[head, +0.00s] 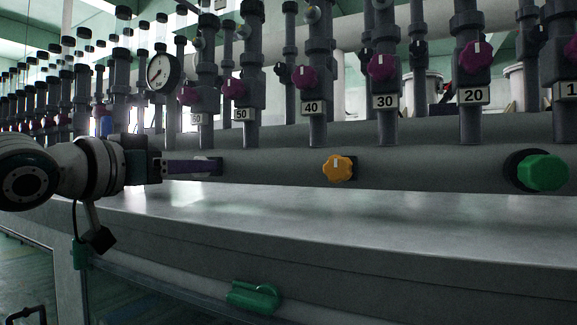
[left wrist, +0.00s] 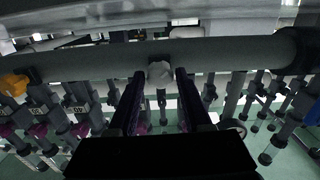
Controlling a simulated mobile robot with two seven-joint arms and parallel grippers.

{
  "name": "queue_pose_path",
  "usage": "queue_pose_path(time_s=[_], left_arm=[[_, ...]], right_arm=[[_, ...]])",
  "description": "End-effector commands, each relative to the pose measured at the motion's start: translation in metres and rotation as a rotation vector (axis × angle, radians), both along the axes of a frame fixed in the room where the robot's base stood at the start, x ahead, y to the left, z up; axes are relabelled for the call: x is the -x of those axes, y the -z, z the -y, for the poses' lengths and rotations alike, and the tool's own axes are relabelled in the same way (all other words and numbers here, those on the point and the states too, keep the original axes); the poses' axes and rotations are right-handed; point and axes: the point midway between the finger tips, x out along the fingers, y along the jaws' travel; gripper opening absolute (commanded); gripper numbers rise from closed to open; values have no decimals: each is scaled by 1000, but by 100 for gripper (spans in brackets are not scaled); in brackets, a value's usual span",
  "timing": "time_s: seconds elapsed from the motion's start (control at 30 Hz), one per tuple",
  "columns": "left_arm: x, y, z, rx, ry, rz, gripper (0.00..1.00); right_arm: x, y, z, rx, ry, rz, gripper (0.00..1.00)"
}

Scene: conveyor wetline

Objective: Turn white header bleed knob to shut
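The white knob (left wrist: 160,73) sits on the grey header pipe in the left wrist view, between the tips of my left gripper (left wrist: 160,76). The fingers stand apart, one on each side of the knob, with a small gap visible on both sides. I cannot tell how deep the knob sits between the fingers. In the head view my left gripper (head: 218,167) reaches in from the left, level with the header pipe (head: 270,166), and its fingers hide most or all of the white knob. My right gripper is not in view.
An orange knob (head: 337,168) and a green knob (head: 543,172) sit farther right on the header. Purple-knobbed valves with number plates (head: 385,101) rise above it, with a gauge (head: 163,73) at left. The grey ledge (head: 330,215) below is clear.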

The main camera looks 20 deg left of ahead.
Motion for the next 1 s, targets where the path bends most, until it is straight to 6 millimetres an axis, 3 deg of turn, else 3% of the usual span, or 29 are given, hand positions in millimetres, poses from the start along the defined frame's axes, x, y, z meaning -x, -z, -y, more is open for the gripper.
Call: queue_pose_path(time_s=[0.07,0.4,0.77,1.0], left_arm=[[0,0,0,0,0,0,39],[0,0,0,0,0,0,1],[0,0,0,-17,0,1,0],[0,-1,0,-121,1,9,0]], right_arm=[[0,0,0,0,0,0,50],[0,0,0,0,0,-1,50],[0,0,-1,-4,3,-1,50],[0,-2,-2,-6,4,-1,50]])
